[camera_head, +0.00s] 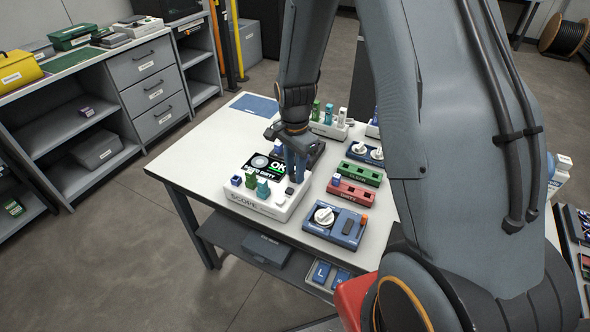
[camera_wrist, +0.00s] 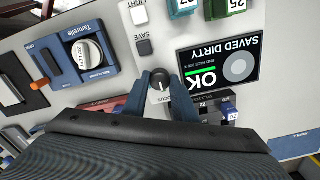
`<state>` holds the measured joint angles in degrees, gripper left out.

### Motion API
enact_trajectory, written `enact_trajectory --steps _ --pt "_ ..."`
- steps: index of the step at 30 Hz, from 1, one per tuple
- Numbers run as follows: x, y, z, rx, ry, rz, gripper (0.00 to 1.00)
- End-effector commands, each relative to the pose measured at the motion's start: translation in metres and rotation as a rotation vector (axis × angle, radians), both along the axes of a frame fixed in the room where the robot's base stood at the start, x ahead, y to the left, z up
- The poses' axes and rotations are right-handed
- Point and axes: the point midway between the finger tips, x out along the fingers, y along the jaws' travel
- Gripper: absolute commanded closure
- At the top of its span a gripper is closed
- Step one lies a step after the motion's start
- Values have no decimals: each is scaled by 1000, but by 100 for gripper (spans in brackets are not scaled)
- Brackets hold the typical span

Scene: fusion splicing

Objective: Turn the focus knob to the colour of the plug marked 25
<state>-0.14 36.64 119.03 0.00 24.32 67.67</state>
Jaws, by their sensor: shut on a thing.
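The white scope (camera_head: 262,205) stands on the table; its screen (camera_wrist: 222,70) reads "OK" and "SAVED DIRTY". The dark focus knob (camera_wrist: 160,80), with a pale mark on it, shows in the wrist view above the partly covered word "FOCUS". My gripper (camera_wrist: 160,88) is shut on the knob, one blue finger on each side. In the head view my gripper (camera_head: 296,170) hides the knob. The plug marked 25 (camera_wrist: 222,8) is green and cut by the wrist view's top edge; it also shows on the scope in the head view (camera_head: 251,178). A teal plug (camera_head: 263,187) stands beside it.
The scope's LIGHT button (camera_wrist: 140,13) and SAVE button (camera_wrist: 144,47) are close to my gripper. A blue device with a white dial (camera_head: 324,215) lies to the right. Red (camera_head: 352,193) and green (camera_head: 363,173) blocks are behind it. The table's left part is mostly clear.

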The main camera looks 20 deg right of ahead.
Motion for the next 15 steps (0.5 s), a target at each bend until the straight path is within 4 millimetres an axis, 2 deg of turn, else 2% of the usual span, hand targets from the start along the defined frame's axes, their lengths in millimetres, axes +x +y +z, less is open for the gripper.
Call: enact_trajectory --steps 3,4,5,15 --pt "0 0 1 -1 -1 0 97" --pt "0 0 1 -1 -1 0 70" --pt "0 0 1 -1 -1 0 67" --pt "0 0 2 0 -1 1 67"
